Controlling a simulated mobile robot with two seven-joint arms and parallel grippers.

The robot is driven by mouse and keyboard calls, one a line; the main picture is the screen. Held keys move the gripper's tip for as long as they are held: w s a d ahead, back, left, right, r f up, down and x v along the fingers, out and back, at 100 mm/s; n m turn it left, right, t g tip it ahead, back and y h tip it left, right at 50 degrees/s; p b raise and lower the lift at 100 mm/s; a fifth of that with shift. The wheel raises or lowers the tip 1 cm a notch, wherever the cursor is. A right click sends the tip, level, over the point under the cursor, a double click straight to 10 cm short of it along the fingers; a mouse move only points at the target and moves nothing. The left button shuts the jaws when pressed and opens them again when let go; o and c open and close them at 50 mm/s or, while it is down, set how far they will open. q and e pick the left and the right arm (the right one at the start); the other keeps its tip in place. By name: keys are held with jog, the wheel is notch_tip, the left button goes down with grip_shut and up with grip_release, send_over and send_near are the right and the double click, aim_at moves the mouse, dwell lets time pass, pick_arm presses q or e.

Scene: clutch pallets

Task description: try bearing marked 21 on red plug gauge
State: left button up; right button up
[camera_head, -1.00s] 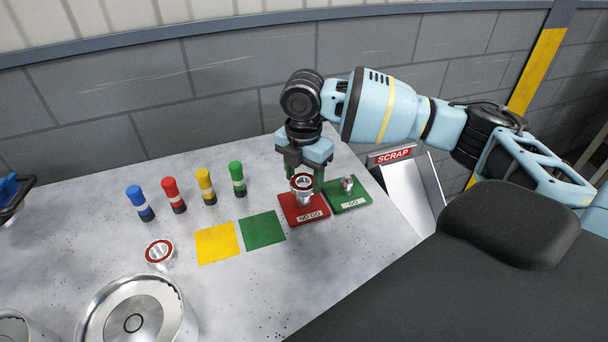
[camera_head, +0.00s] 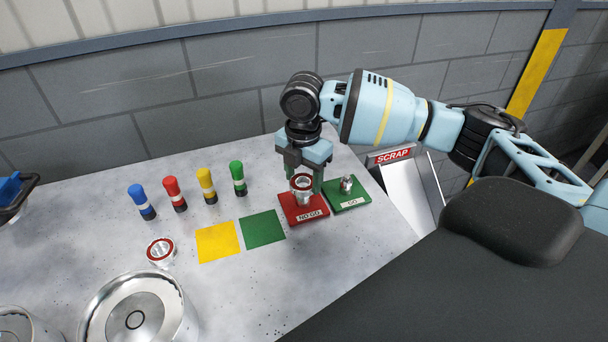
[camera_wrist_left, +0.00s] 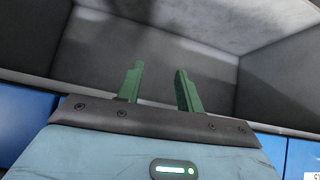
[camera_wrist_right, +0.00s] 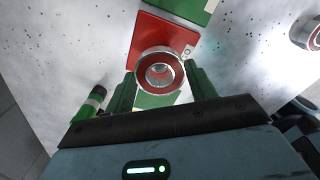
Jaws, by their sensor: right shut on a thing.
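A bearing (camera_head: 302,183) with a red ring and a bright metal rim is at the plug of the red NO GO gauge (camera_head: 310,216). In the right wrist view the bearing (camera_wrist_right: 160,72) sits between the fingers of my right gripper (camera_wrist_right: 160,88), over the red base. My right gripper (camera_head: 306,178) is shut on it. I cannot read a number on the bearing, nor tell how far down the plug it sits. My left gripper (camera_wrist_left: 160,88) is open and empty, away from the table in the head view.
The green GO gauge (camera_head: 347,193) stands right of the red one. Yellow (camera_head: 218,242) and green (camera_head: 262,229) squares lie left. Another bearing (camera_head: 160,252), several coloured markers (camera_head: 174,194) and a round metal container (camera_head: 138,312) stand further left. A SCRAP chute (camera_head: 408,182) is at right.

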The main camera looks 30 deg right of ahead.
pick_arm(q)
jog(key=shift+w+r, duration=0.2)
jog(key=shift+r, duration=0.05)
pick_arm(e)
jog(key=shift+f, duration=0.3)
dwell(0.5)
jog(key=o, duration=1.6)
jog(key=shift+o, duration=0.2)
jog(key=shift+r+p, duration=0.85)
jog(key=shift+r, duration=2.25)
pick_arm(q)
jog(key=shift+t, duration=0.6)
jog(key=shift+w+r, duration=0.7)
jog(key=shift+r, duration=0.15)
jog(key=shift+w+r, duration=0.65)
jog(key=shift+r, duration=0.2)
pick_arm(e)
jog(key=shift+r, duration=1.35)
